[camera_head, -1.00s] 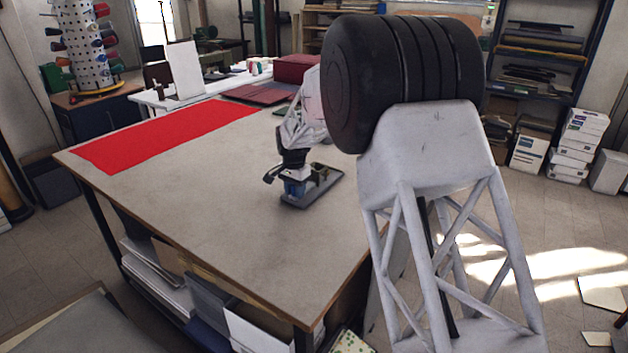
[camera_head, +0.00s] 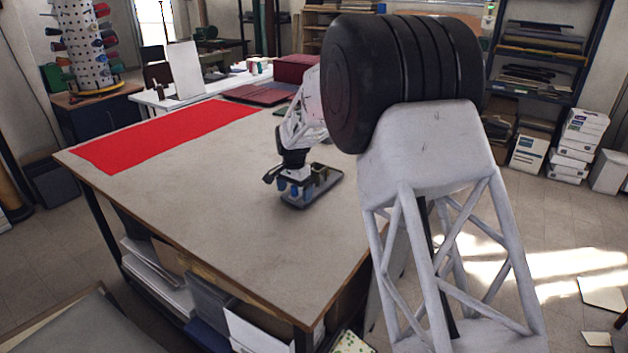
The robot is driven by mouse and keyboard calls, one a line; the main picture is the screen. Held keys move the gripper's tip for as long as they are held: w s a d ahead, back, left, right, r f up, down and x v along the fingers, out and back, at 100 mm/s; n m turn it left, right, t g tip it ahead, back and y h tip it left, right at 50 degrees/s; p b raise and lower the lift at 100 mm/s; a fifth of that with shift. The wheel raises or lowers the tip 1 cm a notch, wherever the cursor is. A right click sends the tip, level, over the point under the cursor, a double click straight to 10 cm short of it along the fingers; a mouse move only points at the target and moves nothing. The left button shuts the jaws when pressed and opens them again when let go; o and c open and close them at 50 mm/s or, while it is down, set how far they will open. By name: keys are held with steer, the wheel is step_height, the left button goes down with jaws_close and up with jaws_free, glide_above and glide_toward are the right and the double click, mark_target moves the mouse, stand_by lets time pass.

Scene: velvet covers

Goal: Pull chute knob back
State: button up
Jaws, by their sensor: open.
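My gripper (camera_head: 295,186) is open, pointing down over a small dark tray-like device (camera_head: 327,184) on the large table. Its blue fingertips are at the device's left part, and I cannot tell whether they touch anything. A small brownish upright part (camera_head: 319,171) shows on the device just right of the fingers. The chute knob cannot be made out at this size; my gripper hides part of the device.
A red cloth (camera_head: 165,135) lies flat along the table's far left side. Dark red folded covers (camera_head: 258,94) lie at the back. The table's front and middle (camera_head: 240,235) are clear.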

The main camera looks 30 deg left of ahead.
steer(key=shift+r, duration=3.5)
